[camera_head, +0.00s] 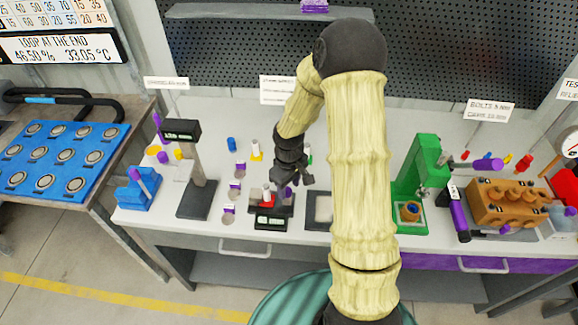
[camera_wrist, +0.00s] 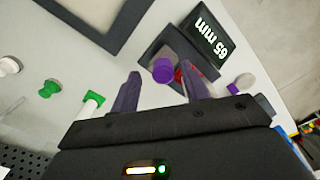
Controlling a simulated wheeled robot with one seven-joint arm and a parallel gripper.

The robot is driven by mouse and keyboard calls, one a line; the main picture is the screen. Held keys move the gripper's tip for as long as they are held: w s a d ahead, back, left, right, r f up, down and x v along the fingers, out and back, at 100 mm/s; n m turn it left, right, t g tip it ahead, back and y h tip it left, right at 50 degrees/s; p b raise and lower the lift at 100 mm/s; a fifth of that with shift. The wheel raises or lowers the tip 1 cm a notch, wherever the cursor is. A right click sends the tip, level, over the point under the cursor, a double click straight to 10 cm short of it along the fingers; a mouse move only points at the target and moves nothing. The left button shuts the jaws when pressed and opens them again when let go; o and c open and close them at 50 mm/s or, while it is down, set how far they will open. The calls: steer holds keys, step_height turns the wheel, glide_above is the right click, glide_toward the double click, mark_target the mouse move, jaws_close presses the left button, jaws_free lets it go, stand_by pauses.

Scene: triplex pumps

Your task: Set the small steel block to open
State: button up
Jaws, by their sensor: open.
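My gripper (camera_head: 291,180) hangs over the middle of the bench, close to a small dark gauge stand (camera_head: 272,216) with a lit display. In the wrist view my gripper (camera_wrist: 158,80) has its two purple-grey fingers spread. A round purple knob (camera_wrist: 163,71) shows between the fingertips, with a red part (camera_wrist: 181,77) beside it on the dark stand. I cannot tell whether the fingers touch the knob. I cannot tell for sure which piece is the small steel block.
A taller gauge stand (camera_head: 197,185) is on the left, a square frame (camera_head: 319,208) on the right, then a green press (camera_head: 420,170) and an orange pump block (camera_head: 505,203). White and green pegs (camera_wrist: 92,102) stand nearby. A pegboard (camera_head: 240,55) rises behind.

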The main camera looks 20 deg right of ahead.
mark_target(289, 189)
step_height(289, 189, up, 17)
steer(key=shift+b, duration=0.3)
steer(key=shift+f, duration=0.15)
stand_by(0.3)
steer(key=s+a+f+m+t, duration=0.2)
steer(key=s+m, duration=0.4)
steer(key=s, duration=0.7)
steer(key=shift+s+f+t, duration=0.2)
steer(key=shift+s+t, duration=0.05)
steer(key=shift+t, duration=0.05)
stand_by(0.6)
steer(key=shift+c, duration=1.1)
steer(key=shift+w, duration=0.15)
